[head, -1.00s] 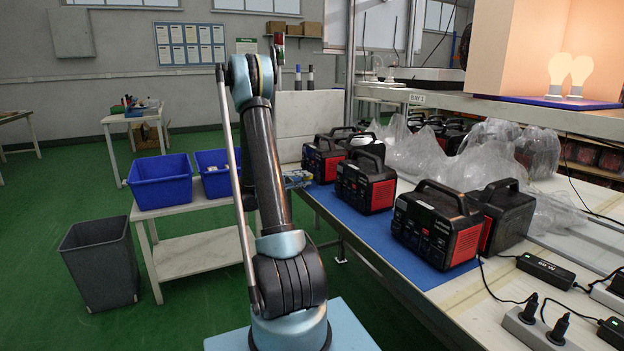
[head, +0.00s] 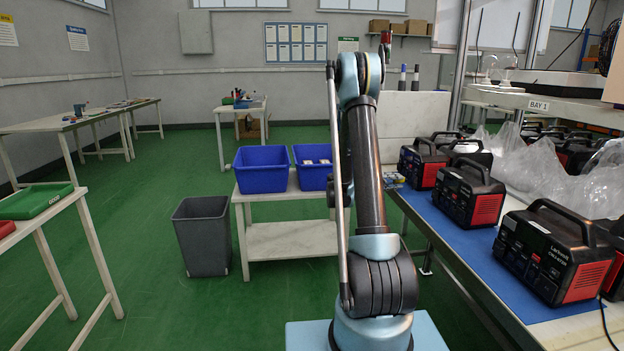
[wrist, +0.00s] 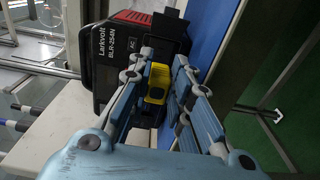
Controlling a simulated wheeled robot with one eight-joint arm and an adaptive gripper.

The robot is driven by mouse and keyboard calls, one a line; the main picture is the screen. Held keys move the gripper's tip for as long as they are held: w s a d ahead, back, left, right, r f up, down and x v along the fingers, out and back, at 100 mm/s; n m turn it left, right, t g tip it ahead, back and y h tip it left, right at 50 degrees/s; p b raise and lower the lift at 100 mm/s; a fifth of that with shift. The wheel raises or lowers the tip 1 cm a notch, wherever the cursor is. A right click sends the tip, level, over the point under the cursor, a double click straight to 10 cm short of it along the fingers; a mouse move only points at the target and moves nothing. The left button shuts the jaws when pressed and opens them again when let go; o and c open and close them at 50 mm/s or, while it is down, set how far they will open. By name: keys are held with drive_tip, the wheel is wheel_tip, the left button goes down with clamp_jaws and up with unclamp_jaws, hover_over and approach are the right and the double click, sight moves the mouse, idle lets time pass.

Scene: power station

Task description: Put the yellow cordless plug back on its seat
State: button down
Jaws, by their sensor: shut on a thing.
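The yellow plug (wrist: 157,83) shows in the wrist view, between the fingertips of my gripper (wrist: 158,92). My gripper is shut on it. Right behind the plug stands a black and red power station (wrist: 118,55) with "BLR-254N" lettering and a small AC label. I cannot tell whether the plug touches it or where the seat is. In the head view my arm covers the gripper and plug. Several power stations, such as the near one (head: 548,250), stand on a blue mat (head: 462,238) at the right.
Two blue bins, the left one (head: 262,170) and the right one (head: 312,165), stand on a low white table (head: 290,240). A grey waste bin (head: 207,238) is on the floor. Clear plastic bags (head: 520,150) lie behind the power stations. Green floor is open at the left.

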drive_tip(key=w+a+n+t+y, duration=0.3)
drive_tip(key=w+a+n+t, duration=0.25)
drive_tip(key=w, duration=0.25)
drive_tip(key=w+a+n+t+y, duration=0.4)
drive_tip(key=w+t, duration=0.3)
drive_tip(key=w, duration=0.2)
drive_tip(key=w+a+n+t+y, duration=0.2)
drive_tip(key=a+n+y, duration=0.2)
drive_tip(key=a, duration=0.4)
drive_tip(key=w+a+r+n+t+y, duration=0.1)
drive_tip(key=w+a+n+t+y, duration=0.1)
drive_tip(key=a+y, duration=0.5)
drive_tip(key=shift+w+a+n, duration=0.35)
drive_tip(key=shift+w+n, duration=0.3)
drive_tip(key=shift+n, duration=0.2)
drive_tip(key=shift+r, duration=0.1)
drive_tip(key=shift+d+r, duration=0.1)
drive_tip(key=shift+r, duration=2.4)
drive_tip(key=shift+s, duration=0.1)
